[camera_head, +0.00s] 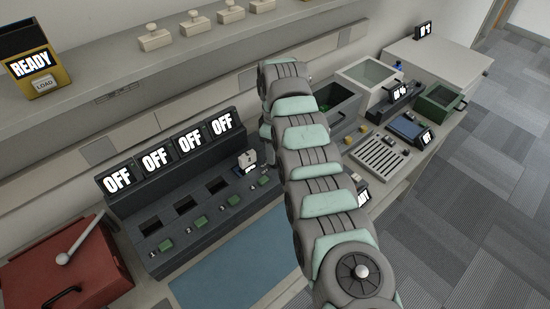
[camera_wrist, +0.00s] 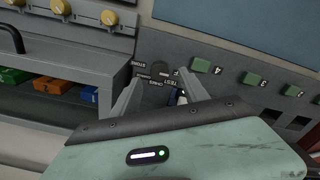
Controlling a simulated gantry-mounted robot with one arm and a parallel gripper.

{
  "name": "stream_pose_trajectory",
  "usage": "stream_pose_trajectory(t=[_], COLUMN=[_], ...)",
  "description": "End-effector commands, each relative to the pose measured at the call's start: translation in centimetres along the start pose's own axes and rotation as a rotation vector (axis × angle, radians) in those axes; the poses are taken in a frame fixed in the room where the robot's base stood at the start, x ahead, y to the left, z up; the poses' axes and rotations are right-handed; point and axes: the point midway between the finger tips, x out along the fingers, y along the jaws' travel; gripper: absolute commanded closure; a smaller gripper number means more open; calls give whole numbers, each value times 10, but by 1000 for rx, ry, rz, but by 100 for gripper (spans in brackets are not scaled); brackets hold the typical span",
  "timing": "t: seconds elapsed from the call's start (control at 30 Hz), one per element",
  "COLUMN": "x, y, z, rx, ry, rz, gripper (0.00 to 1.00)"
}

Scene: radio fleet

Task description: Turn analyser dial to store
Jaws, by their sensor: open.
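The analyser dial (camera_wrist: 160,70) is a small dark round knob in the wrist view, with white STORE, CHECK and TEST labels around it. STORE lies on its left side; CHECK and TEST lie nearer my gripper. I cannot make out where its pointer stands. My gripper (camera_wrist: 158,86) is open, its two grey fingers reaching toward the panel on either side of the dial. I cannot tell whether either finger touches the knob. In the head view my arm hides the dial and most of the gripper.
A charger bank (camera_head: 180,200) with several OFF displays and green buttons stands left of my arm, behind a blue mat (camera_head: 235,265). A red box (camera_head: 65,270) with a lever is at lower left. Bins and trays crowd the right. Yellow knobs (camera_wrist: 109,17) sit near the dial.

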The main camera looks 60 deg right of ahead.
Motion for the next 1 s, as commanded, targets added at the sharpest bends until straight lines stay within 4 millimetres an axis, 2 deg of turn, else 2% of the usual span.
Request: stream_pose_trajectory(t=[0.03, 0.2, 0.33, 0.53, 1.0], x=[12, 36, 43, 42, 42], y=[-1, 0, 0, 0, 1], z=[2, 0, 0, 0, 0], rx=[1, 0, 0, 0, 0], ry=[-4, -2, -1, 0, 0], rz=[-6, -1, 0, 2, 2], gripper=[48, 48, 48, 48, 85])
